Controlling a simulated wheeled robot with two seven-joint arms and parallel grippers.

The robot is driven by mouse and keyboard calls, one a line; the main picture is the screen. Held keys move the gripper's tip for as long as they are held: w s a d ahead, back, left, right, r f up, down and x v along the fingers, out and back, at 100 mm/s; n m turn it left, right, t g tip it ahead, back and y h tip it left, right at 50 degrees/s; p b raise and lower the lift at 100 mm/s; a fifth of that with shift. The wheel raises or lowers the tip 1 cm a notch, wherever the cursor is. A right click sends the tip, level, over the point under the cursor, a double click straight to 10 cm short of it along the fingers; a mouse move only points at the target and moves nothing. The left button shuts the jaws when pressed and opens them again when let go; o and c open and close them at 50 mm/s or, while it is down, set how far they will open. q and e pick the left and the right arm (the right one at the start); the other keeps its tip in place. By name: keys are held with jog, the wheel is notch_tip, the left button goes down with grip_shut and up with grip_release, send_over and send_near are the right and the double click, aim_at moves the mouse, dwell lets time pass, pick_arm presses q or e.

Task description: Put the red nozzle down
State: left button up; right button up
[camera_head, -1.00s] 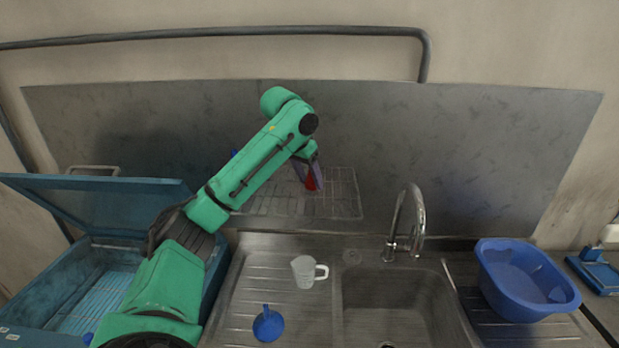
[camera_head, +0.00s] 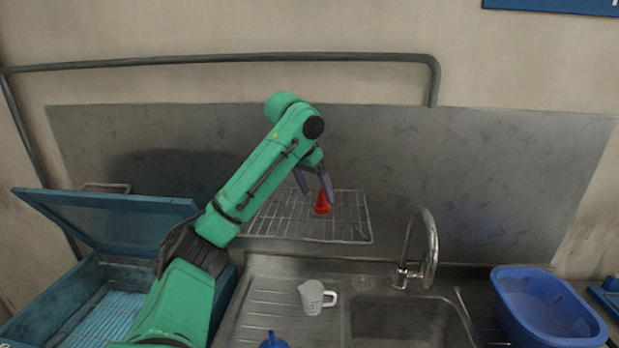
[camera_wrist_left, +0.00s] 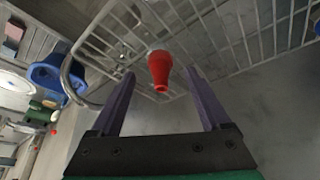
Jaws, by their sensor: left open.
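The red nozzle (camera_head: 322,205) stands upright, narrow end up, on the wire rack (camera_head: 364,222) above the sink's back edge. My left gripper (camera_head: 316,196) is open just above and around the nozzle's top, its purple fingers spread. In the left wrist view the nozzle (camera_wrist_left: 159,72) shows between and beyond the parted fingertips (camera_wrist_left: 160,74), with clear gaps on both sides. The rack's wires (camera_wrist_left: 240,40) lie behind it. My right gripper is in neither view.
A clear measuring cup (camera_head: 313,298) and a blue funnel (camera_head: 272,342) are on the drainboard. The tap (camera_head: 431,250) rises right of the rack. A blue basin (camera_head: 545,312) is at right, a blue chest with raised lid (camera_head: 115,222) at left. The rack around the nozzle is mostly bare.

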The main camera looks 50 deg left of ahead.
pick_arm(q)
jog(key=p+v, duration=0.1)
jog(key=v, duration=0.7)
jog(key=shift+w+f, duration=0.1)
